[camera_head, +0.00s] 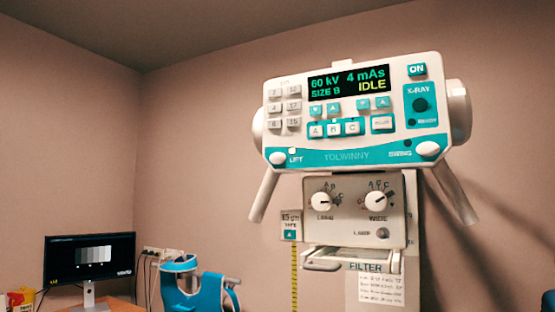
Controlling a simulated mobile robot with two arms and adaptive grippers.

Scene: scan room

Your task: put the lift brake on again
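The x-ray head (350,105), white and teal and marked TOLWINNY, hangs in front of the back wall. The lift brake knob (277,158) is white and round, at the panel's lower left, beside the word LIFT. A small white square mark (292,151) sits just above that word. The matching swing knob (428,149) is at the lower right, with a small dark round spot above the word SWING. The display (347,82) reads 60 kV, 4 mAs, SIZE B, IDLE. Neither gripper shows, so nothing is seen touching the knobs.
Two grey handles (263,197) (455,193) slant down from the head's sides. Below it is the box with LONG and WIDE dials (350,228) and a FILTER part. A monitor (89,258) and a blue-and-white object (190,287) stand lower left. Open space lies left of the head.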

